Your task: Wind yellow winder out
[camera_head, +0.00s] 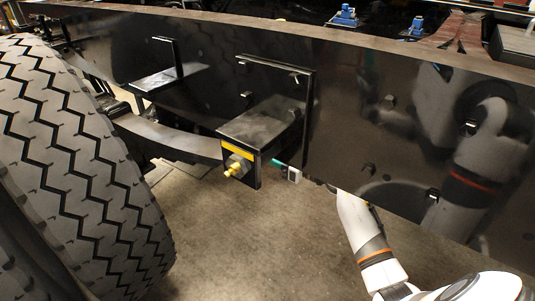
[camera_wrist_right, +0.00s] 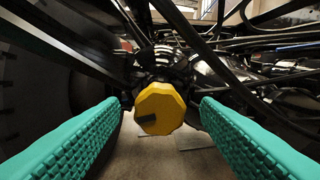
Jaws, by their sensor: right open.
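The yellow winder (camera_wrist_right: 160,108) shows in the right wrist view as a faceted yellow knob with a dark mark on its face. It appears between the two teal fingertips of my right gripper (camera_wrist_right: 160,103), with a gap on each side. The gripper is open, and neither finger visibly touches the winder. In the head view my right gripper (camera_head: 280,164) is low beside the black bracket box, partly hidden by it. A brass-yellow fitting (camera_head: 236,168) sticks out of the box's front; I cannot tell if it is the same part. My left gripper is not in view.
The dark glossy chassis rail (camera_head: 400,130) runs across the head view and reflects my arm. The black bracket box (camera_head: 262,122) juts from it. A large tyre (camera_head: 75,170) fills the left. Dark rods and hoses crowd the wrist view. The floor below is clear.

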